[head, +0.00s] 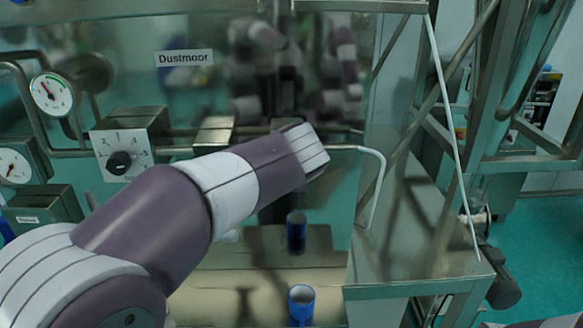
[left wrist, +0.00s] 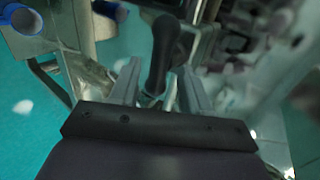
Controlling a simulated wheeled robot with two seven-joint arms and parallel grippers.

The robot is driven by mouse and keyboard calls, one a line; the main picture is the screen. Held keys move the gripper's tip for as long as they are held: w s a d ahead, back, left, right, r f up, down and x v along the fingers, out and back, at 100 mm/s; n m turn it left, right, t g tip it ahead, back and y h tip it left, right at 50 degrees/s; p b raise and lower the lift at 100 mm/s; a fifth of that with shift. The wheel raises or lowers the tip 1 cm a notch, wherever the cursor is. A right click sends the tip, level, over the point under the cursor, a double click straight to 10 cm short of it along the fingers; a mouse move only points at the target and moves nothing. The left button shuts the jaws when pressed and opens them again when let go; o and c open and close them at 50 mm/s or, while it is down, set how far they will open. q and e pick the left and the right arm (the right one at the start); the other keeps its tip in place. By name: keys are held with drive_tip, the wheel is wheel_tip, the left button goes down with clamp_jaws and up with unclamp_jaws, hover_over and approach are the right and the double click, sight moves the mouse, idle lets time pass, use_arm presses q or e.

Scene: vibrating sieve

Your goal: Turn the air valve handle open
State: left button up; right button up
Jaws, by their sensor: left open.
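A dark handle with a rounded end (left wrist: 163,48), which looks like the air valve handle, shows in the left wrist view. My left gripper (left wrist: 160,78) is open, with one finger on each side of the handle's lower part. I cannot tell whether either finger touches it. In the head view my left arm reaches in from the lower left across the machine front. It hides the valve handle and the gripper's fingers there. My right gripper is not in view.
A control box with a black knob (head: 119,163) and a round gauge (head: 52,94) are at the left. A blue cup-like part (head: 301,305) stands at the bottom centre. A thin pale bent pipe (head: 381,180) and metal frame bars are right of my arm.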

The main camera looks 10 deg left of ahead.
use_arm(q)
drive_tip(key=b+v, duration=0.1)
drive_tip(key=v, duration=0.7)
drive_tip(key=shift+s+b, duration=0.2)
drive_tip(key=shift+b, duration=0.1)
drive_tip(key=shift+r, duration=0.1)
